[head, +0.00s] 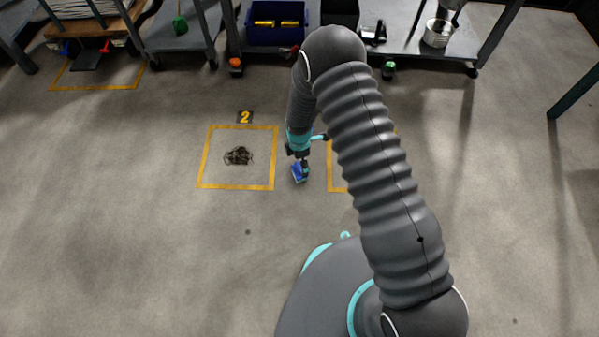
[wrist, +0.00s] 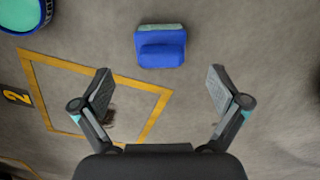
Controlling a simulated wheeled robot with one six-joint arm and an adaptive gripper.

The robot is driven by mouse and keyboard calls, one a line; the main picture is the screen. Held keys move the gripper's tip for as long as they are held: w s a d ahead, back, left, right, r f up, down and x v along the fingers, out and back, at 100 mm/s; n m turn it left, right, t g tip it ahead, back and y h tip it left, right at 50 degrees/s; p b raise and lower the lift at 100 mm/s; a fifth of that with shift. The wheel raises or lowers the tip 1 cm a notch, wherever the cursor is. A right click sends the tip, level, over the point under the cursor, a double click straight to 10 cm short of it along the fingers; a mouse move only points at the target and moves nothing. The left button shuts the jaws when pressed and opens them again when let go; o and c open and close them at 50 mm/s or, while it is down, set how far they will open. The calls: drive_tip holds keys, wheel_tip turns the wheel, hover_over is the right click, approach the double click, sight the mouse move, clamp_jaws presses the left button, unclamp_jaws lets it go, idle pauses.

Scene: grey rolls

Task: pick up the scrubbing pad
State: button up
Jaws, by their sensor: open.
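The scrubbing pad (wrist: 160,47) is a blue block with a grip-like front part and a green-grey layer along its far edge. It lies on the grey floor in the wrist view, beyond my fingertips and between their lines. In the head view the blue pad (head: 299,173) is on the floor just right of the yellow square marked 2, partly hidden by my gripper. My gripper (wrist: 160,80) is open and empty, with its two fingers wide apart. In the head view my gripper (head: 298,158) points down close to the pad.
The yellow square (head: 203,157) holds a dark tangled clump (head: 238,156). Another yellow square (head: 335,180) is partly hidden behind my arm. Shelves with a blue bin (head: 276,38) and a metal pot (head: 437,33) stand at the back. The floor around the pad is mostly clear.

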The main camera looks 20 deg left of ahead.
sight(299, 171)
drive_tip(key=shift+f, duration=3.5)
drive_tip(key=c, duration=1.4)
drive_tip(key=shift+c, duration=0.2)
drive_tip(key=shift+r, duration=0.15)
wheel_tip(299, 171, up, 4)
drive_tip(key=shift+r, duration=0.2)
drive_tip(key=d+r, duration=0.6)
drive_tip(key=d, duration=0.5)
drive_tip(key=shift+d+r+p, duration=0.2)
drive_tip(key=shift+d+p, duration=0.1)
drive_tip(key=shift+d, duration=0.1)
